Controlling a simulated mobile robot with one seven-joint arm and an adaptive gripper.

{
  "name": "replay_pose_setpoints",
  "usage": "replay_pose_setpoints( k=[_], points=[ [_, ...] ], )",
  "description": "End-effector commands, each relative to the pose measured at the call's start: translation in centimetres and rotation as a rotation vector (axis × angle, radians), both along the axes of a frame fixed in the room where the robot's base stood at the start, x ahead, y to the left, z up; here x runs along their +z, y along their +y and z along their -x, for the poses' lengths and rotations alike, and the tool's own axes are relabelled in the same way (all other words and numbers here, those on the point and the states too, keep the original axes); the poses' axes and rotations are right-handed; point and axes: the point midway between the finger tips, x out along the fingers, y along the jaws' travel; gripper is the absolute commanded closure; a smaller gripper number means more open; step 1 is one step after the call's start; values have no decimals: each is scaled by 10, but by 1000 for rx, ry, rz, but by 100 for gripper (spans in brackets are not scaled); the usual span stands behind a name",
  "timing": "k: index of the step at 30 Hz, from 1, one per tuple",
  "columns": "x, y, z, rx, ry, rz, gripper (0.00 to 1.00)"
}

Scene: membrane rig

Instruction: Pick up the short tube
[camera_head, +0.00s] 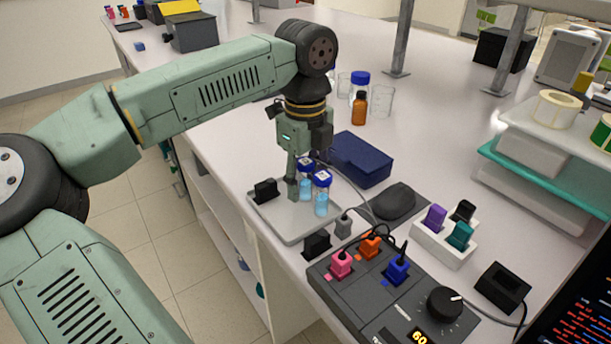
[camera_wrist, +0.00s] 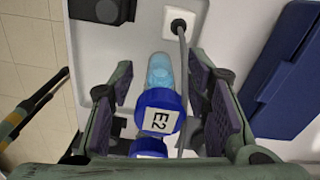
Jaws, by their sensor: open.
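Two clear tubes with blue caps and pale blue liquid stand upright on the grey tray (camera_head: 293,233): a nearer tube (camera_head: 321,208) and a farther tube (camera_head: 306,188). I cannot tell for sure which is the short tube. My gripper (camera_head: 306,172) is open and points down over them. In the wrist view, the cap marked E2 (camera_wrist: 157,112) lies between the open fingers of my gripper (camera_wrist: 160,105), with a gap on each side. The second blue cap (camera_wrist: 148,147) shows below it, partly hidden by my gripper's body.
A black block (camera_head: 265,190) sits on the tray's left. A dark blue box (camera_head: 361,158) lies behind the tray on the right. A grey plug with a cable (camera_head: 343,226) is near the tray's right corner. The control unit (camera_head: 400,300) with coloured plugs stands in front right.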

Motion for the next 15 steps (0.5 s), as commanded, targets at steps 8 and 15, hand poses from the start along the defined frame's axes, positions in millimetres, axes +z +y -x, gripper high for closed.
replay_pose_setpoints(
  k=[8,15],
  points=[
    [0,0,0,0,0,0,68],
    [1,0,0,0,0,0,84]
  ],
)
